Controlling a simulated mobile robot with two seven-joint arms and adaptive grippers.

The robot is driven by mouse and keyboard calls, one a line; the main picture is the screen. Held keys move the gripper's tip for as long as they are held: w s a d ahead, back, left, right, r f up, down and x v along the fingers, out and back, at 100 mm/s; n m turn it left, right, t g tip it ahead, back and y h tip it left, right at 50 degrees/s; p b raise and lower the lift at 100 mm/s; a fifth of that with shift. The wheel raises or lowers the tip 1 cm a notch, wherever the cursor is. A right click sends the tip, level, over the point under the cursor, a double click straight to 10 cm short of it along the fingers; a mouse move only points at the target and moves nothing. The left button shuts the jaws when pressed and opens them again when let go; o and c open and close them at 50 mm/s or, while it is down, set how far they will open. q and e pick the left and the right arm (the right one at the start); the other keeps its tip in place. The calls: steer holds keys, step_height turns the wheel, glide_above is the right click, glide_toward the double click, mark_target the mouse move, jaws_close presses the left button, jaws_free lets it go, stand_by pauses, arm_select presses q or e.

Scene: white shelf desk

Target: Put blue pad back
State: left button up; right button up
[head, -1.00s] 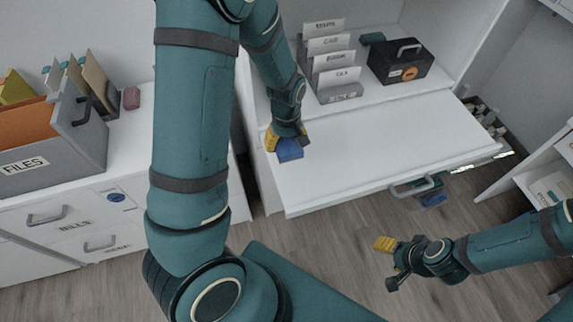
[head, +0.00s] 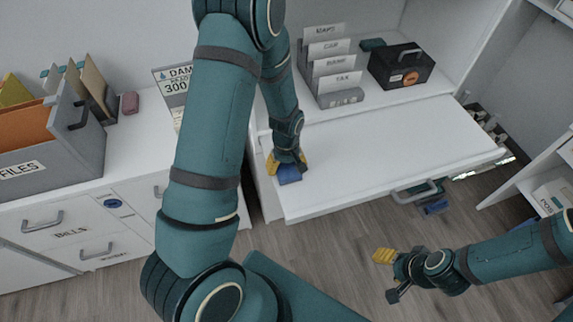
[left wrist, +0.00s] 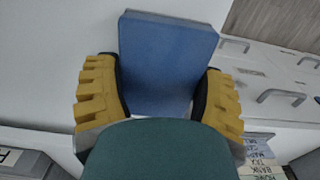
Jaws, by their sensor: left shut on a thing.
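The blue pad (head: 289,175) is at the left part of the white desk surface (head: 390,155), near its front left corner. My left gripper (head: 287,162) is shut on it, with yellow fingers on both sides. In the left wrist view the pad (left wrist: 165,60) is a flat blue block between the fingers (left wrist: 158,82), with white behind most of it. I cannot tell whether the pad touches the desk. My right gripper (head: 388,276) is empty, its fingers apart, in front of the desk and over the floor.
A file rack (head: 338,95) and a black box (head: 402,67) stand behind the desk surface. At left, a cabinet (head: 135,170) holds a grey FILES box (head: 85,150) and a pink block (head: 130,103). The desk's middle is clear.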

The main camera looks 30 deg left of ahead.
mark_target(286, 165)
arm_select(q)
steer(key=shift+f, duration=0.15)
steer(key=o, duration=1.2)
steer(key=shift+c, duration=0.2)
steer(key=shift+r, duration=0.3)
step_height(286, 165, up, 12)
steer(key=p, duration=0.2)
steer(key=shift+p, duration=0.4)
steer(key=shift+f, duration=0.15)
